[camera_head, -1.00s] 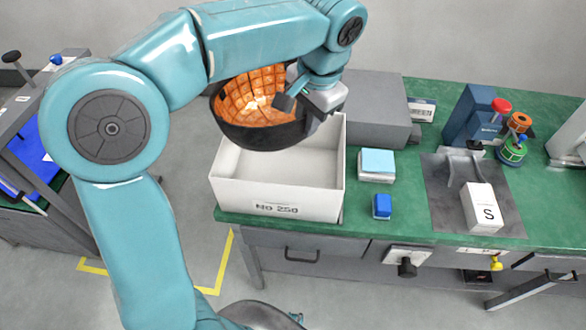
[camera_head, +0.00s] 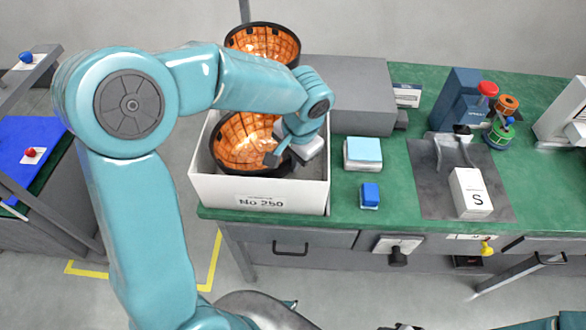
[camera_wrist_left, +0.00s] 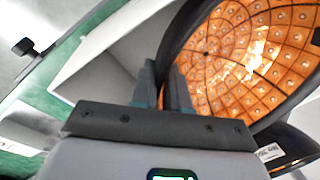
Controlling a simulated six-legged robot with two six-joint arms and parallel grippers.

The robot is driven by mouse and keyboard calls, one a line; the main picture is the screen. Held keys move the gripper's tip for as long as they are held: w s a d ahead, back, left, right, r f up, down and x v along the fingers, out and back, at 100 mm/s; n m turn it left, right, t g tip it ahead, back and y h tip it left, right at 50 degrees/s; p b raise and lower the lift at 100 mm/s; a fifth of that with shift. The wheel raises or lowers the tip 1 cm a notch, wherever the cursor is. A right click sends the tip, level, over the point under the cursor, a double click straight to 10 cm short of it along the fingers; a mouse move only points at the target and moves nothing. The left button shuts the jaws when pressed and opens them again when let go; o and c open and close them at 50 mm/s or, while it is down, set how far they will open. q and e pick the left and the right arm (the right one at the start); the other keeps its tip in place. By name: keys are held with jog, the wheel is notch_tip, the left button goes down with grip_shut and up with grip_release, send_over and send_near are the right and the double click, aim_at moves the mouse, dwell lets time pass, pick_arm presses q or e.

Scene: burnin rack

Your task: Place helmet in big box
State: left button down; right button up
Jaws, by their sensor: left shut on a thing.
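A bowl-shaped helmet (camera_head: 243,140) with a dark rim and a glowing orange tiled inside is held in the white big box (camera_head: 258,197), labelled No 250. It sits inside the walls; whether it touches the floor is hidden. My left gripper (camera_head: 280,156) is shut on its rim at the right side, inside the box. The left wrist view shows the fingers (camera_wrist_left: 163,85) at the rim of the helmet (camera_wrist_left: 235,55), with the white box wall (camera_wrist_left: 100,72) beside it. A second, similar helmet (camera_head: 262,40) is behind the box, partly hidden by my arm. My right gripper is out of view.
The box stands at the left end of the green table (camera_head: 345,215). A grey case (camera_head: 350,90) stands behind and right of it. A light-blue-topped block (camera_head: 362,152) and a blue block (camera_head: 369,195) are just to the right.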

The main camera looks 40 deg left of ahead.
pick_arm(q)
jog(key=shift+w+f, duration=0.1)
jog(key=shift+f, duration=2.05)
jog(key=shift+f+b, duration=0.2)
jog(key=shift+b, duration=0.15)
jog(key=c, duration=1.1)
grip_release()
jog(key=r, duration=0.4)
jog(key=d+r, duration=0.1)
jog(key=r, duration=0.3)
jog(key=d+r+p, duration=0.1)
jog(key=r, duration=0.3)
jog(key=shift+r, duration=0.15)
jog(key=shift+s, duration=0.2)
